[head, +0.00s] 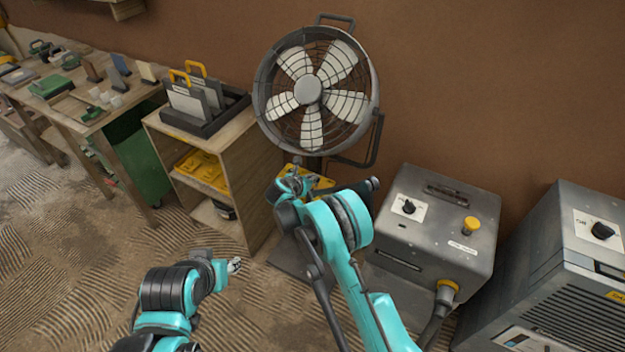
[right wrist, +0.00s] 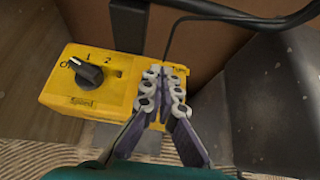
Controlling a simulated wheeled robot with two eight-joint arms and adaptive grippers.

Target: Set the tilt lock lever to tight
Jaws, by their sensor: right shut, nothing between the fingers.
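The fan (head: 312,90) stands against the brown wall, with a grey yoke (head: 376,145) at its right side. A yellow control box (head: 322,184) sits low on its stand, partly hidden by my right arm. In the right wrist view the box (right wrist: 125,88) has a black Speed knob (right wrist: 88,72) at left. My right gripper (head: 294,180) is shut and empty at the box's right part; its fingers (right wrist: 163,92) cover most of that part and a small label. I cannot make out the tilt lock lever. My left gripper (head: 236,265) is low over the floor, apart from the fan.
A grey machine (head: 435,225) with a knob and yellow button stands right of my right arm, and another grey unit (head: 570,270) beyond it. A wooden shelf (head: 262,160) stands left of the fan. A dark cable (right wrist: 240,18) crosses above the box.

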